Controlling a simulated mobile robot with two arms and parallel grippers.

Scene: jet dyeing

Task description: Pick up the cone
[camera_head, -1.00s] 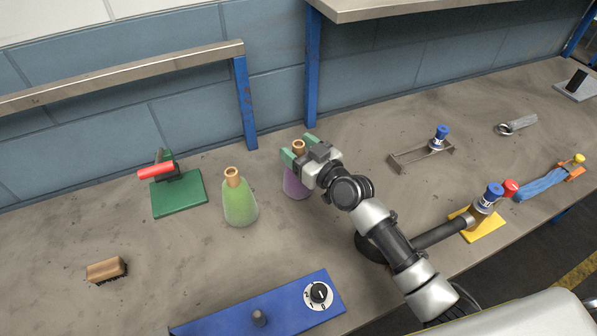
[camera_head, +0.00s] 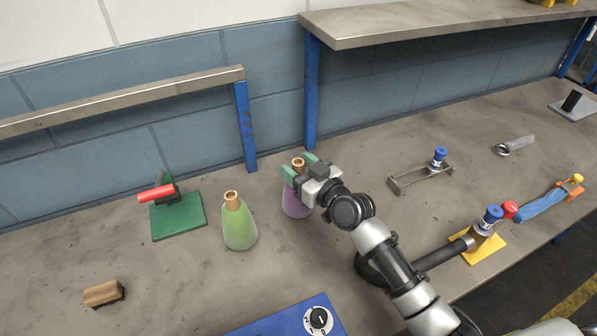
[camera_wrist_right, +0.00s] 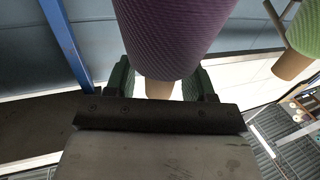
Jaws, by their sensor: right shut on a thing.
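The purple yarn cone (camera_head: 295,204) with a tan tip is near the middle of the bench in the head view. My right gripper (camera_head: 300,170) is shut on it near the top, with green fingers on either side of the tip. The wrist view shows the purple cone (camera_wrist_right: 168,35) between the green fingers (camera_wrist_right: 160,85), its tan tip partly hidden by my gripper. I cannot tell whether its base touches the bench. A green yarn cone (camera_head: 239,224) stands upright to the left, apart from it. My left gripper is not in view.
A green stand with a red handle (camera_head: 157,193), a wooden block (camera_head: 104,292) and a blue panel with a dial (camera_head: 290,322) are around the cones. A metal bracket (camera_head: 420,177) lies right. Blue posts (camera_head: 311,90) and a raised shelf (camera_head: 420,30) stand behind.

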